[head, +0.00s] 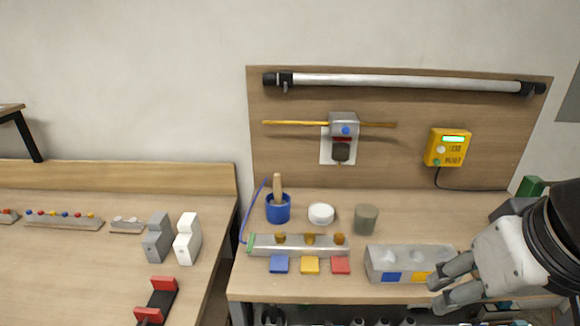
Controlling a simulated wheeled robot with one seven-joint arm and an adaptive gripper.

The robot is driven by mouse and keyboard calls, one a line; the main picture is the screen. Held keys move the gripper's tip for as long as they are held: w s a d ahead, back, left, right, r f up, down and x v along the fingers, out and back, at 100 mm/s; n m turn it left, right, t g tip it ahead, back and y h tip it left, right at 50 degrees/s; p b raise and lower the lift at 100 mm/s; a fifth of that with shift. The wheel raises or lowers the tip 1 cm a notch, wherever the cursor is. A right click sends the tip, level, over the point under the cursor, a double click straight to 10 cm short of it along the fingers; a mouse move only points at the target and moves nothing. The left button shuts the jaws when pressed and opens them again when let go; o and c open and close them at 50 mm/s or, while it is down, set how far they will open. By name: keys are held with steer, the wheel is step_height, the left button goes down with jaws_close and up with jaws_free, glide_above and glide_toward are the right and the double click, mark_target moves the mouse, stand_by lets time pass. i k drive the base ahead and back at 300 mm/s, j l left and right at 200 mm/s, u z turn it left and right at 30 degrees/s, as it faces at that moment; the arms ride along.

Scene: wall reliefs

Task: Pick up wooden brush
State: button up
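A wooden handle (278,184), which seems to be the wooden brush, stands nearly upright in a blue cup (278,214) at the back left of the right-hand workbench. Its lower end is hidden inside the cup. My gripper (436,295) is at the lower right, in front of the right end of a grey block.
The workbench (402,218) also bears a white bowl (321,214), a grey-green cup (366,219), a long grey rack (300,246), coloured tiles and a grey block (408,262). A wooden back panel (400,100) rises behind. A gap separates the left table (70,262).

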mark_target(277, 201)
steer(key=j, duration=0.65)
steer(key=i+j, duration=0.1)
steer(key=j, duration=0.5)
